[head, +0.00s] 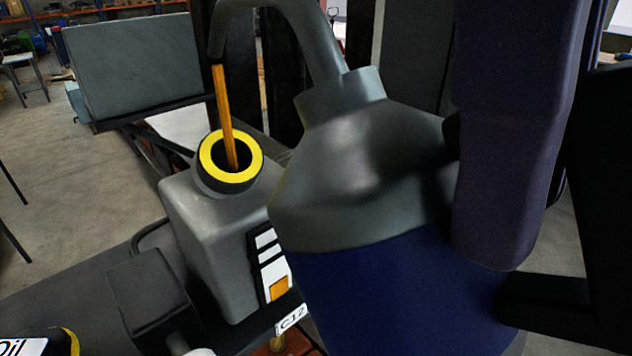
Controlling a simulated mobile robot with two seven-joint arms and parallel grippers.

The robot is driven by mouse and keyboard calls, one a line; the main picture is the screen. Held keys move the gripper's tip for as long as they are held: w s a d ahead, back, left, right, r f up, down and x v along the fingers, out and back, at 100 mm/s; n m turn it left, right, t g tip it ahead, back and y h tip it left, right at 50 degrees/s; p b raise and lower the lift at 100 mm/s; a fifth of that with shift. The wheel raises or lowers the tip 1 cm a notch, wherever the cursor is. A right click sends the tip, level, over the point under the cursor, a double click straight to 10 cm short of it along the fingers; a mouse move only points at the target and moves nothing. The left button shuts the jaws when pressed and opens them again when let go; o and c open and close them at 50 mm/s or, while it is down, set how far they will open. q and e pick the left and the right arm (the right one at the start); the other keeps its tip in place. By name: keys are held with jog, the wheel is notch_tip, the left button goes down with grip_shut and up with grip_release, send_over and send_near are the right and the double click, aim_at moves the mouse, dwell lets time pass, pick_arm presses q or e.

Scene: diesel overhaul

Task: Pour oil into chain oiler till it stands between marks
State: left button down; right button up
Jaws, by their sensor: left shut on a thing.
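The chain oiler (215,245) is a grey box-like tank with a yellow-ringed round filler opening (209,150). Its white sight gauge (272,270) carries black marks, and orange oil shows only at the bottom, below them. The oil can (390,290) has a blue body, a grey shoulder and a curved spout. It is tilted, and a thin orange oil stream (225,115) falls from the spout into the opening. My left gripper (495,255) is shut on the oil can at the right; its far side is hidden. My right gripper is not in view.
A tag reading C12 (291,319) sits below the gauge. A dark block (150,300) stands left of the oiler. A yellow-rimmed item (68,340) with partly visible "oil" lettering is at the bottom left. A grey panel (135,65) stands behind. Open floor lies to the left.

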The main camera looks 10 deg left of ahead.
pick_arm(q)
jog(key=shift+w+a+r+g+h, duration=0.2)
jog(key=shift+r+g+h, duration=0.35)
jog(key=shift+r, duration=0.2)
jog(key=shift+w+a+r+g+h, duration=0.1)
jog(key=shift+a+r+g+h, duration=0.1)
jog(key=shift+r+g+h, duration=0.4)
dwell(6.7)
